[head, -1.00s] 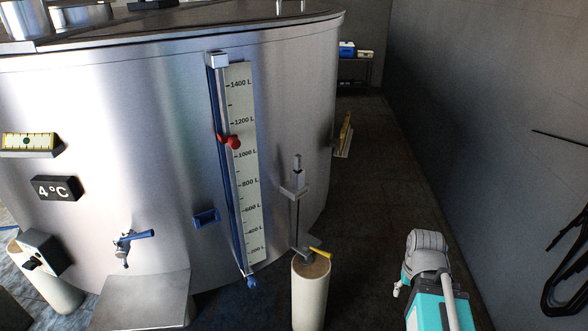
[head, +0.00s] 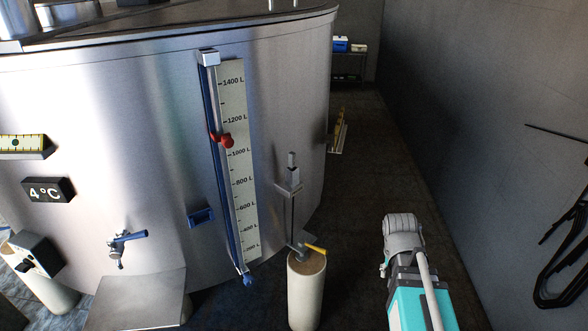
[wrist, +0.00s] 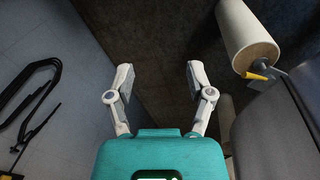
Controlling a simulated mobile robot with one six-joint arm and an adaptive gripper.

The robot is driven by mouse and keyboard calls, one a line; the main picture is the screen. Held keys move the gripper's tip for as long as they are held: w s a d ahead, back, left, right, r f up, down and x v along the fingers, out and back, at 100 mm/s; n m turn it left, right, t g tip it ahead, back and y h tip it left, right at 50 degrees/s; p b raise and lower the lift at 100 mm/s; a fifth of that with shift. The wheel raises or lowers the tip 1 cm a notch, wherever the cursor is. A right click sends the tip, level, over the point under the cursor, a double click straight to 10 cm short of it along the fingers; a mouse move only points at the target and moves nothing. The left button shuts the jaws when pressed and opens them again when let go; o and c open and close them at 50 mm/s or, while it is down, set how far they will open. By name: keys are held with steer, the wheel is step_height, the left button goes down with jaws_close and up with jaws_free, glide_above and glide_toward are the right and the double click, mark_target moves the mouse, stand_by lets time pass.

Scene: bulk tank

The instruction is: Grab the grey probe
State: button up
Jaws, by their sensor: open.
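What looks like the grey probe (head: 291,161) is a thin upright rod with a grey top, held in a bracket (head: 289,186) on the front right of the steel tank (head: 120,90). Its lower end is close to a cream post (head: 306,292) with a yellow lever (head: 315,249). My gripper (wrist: 160,76) is open and empty in the wrist view, with bare dark floor between its fingers. The post (wrist: 245,38) and yellow lever (wrist: 257,72) show to its right there. I cannot make out the probe in the wrist view. My arm is right of the post in the head view.
A level gauge with a red marker (head: 222,140) and a valve with a blue handle (head: 127,237) are on the tank. A grey wall (head: 480,130) with black hoses (head: 563,250) stands at the right. The floor aisle (head: 365,170) between tank and wall is mostly clear.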

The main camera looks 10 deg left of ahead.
steer(key=w+a+r+m+t+h+p, duration=0.2)
steer(key=w+a+r+h, duration=0.15)
steer(key=w+a, duration=0.45)
steer(key=a+r+m+t+p, duration=0.1)
steer(key=a+r+t, duration=0.2)
steer(key=a, duration=0.9)
steer(key=w+a+r+m+t+h+p, duration=0.1)
steer(key=a+r+t, duration=0.2)
steer(key=a, duration=0.8)
steer(key=w+a+r+t+p, duration=0.1)
steer(key=a+r+t, duration=0.2)
steer(key=a+r, duration=0.4)
steer(key=shift+w+a+m+t, duration=0.15)
steer(key=shift+a+m, duration=0.05)
steer(key=shift+a, duration=1.25)
steer(key=shift+w+a+m+t, duration=0.1)
steer(key=shift+a+m+t, duration=0.1)
steer(key=shift+a, duration=1.2)
